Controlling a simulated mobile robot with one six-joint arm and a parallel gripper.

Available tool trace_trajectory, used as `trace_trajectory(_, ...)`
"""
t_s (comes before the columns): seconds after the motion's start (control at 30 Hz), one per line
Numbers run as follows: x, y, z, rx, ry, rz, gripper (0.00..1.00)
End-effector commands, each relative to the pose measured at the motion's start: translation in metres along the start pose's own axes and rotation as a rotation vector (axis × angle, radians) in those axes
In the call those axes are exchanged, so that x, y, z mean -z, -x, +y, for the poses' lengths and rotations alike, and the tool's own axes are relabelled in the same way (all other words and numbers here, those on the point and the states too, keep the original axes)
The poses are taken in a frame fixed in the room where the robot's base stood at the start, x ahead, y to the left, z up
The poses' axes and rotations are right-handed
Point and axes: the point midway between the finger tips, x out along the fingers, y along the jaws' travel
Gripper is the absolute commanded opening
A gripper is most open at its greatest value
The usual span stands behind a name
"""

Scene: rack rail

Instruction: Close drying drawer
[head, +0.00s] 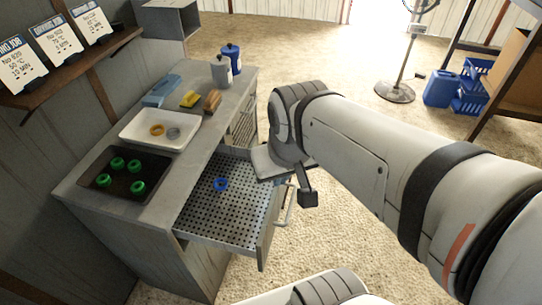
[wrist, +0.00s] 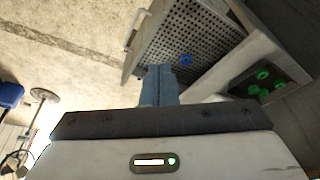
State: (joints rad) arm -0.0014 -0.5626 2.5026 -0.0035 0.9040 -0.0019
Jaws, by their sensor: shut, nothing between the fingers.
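The drying drawer (head: 224,216) is pulled out of the grey cabinet in the head view. It has a perforated metal floor, with a blue ring (head: 221,184) lying on it. Its front panel (head: 266,236) carries a pale bar handle (head: 289,207). In the wrist view the open drawer (wrist: 185,42) and its handle (wrist: 137,30) lie beyond my fingers. My gripper (wrist: 159,71) is shut and empty. In the head view my wrist hangs by the drawer's front and far side, and hides part of it. I cannot tell whether the fingers touch the drawer.
The counter (head: 196,150) holds a black tray (head: 122,172) with several green rings, a white tray (head: 160,128) with two rings, a sponge, a brush and lidded jars. A stand fan (head: 395,92) and blue crates (head: 470,88) stand far right. The floor before the drawer is clear.

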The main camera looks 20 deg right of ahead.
Motion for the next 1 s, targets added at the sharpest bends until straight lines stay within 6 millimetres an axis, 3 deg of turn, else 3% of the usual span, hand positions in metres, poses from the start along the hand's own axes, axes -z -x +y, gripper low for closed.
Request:
trace_trajectory(0.17,0.000,-0.013,0.002,0.015,-0.062,-0.024,0.00)
trace_trajectory(0.27,0.002,-0.040,0.009,0.049,-0.212,-0.078,0.00)
trace_trajectory(0.57,0.027,-0.172,0.051,0.244,-1.059,-0.336,0.00)
trace_trajectory(0.8,0.046,-0.275,0.117,0.428,-1.734,-0.519,0.00)
trace_trajectory(1.0,0.051,-0.324,0.163,0.546,-2.071,-0.608,0.00)
